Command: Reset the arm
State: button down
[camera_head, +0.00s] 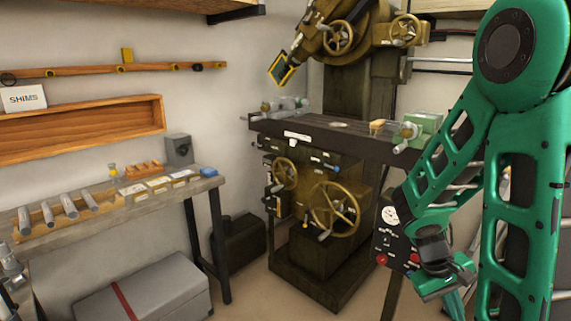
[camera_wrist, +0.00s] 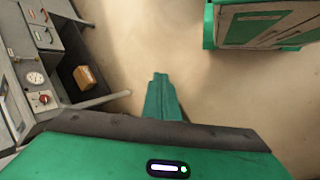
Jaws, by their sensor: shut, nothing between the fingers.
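My green arm hangs at the right of the head view, bent at the elbow with the forearm reaching down. My gripper (camera_head: 456,304) points down near the bottom edge, in front of the milling machine's right side. In the wrist view its green fingers (camera_wrist: 160,76) are together with nothing between them, above bare floor. The fingertips touch nothing that I can see.
A milling machine (camera_head: 335,220) with handwheels stands at the centre. A control panel with a red button (camera_head: 382,259) is close beside my gripper; a gauge panel (camera_wrist: 36,78) shows at the wrist view's left. A green cabinet (camera_wrist: 262,25) is at its top right. A workbench (camera_head: 160,200) stands left.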

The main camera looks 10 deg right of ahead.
jog(key=s+a+r+m+t+y, duration=0.3)
jog(key=s+a+r, duration=0.4)
jog(key=r, duration=0.4)
jog(key=shift+s+a+r+m+y, duration=0.35)
jog(key=shift+a+m+y, duration=0.3)
jog(key=shift+y, duration=0.25)
jog(key=shift+f, duration=0.1)
jog(key=shift+w+d+f, duration=0.1)
jog(key=shift+w+f, duration=0.1)
jog(key=shift+w, duration=0.3)
dwell(0.9)
dwell(1.9)
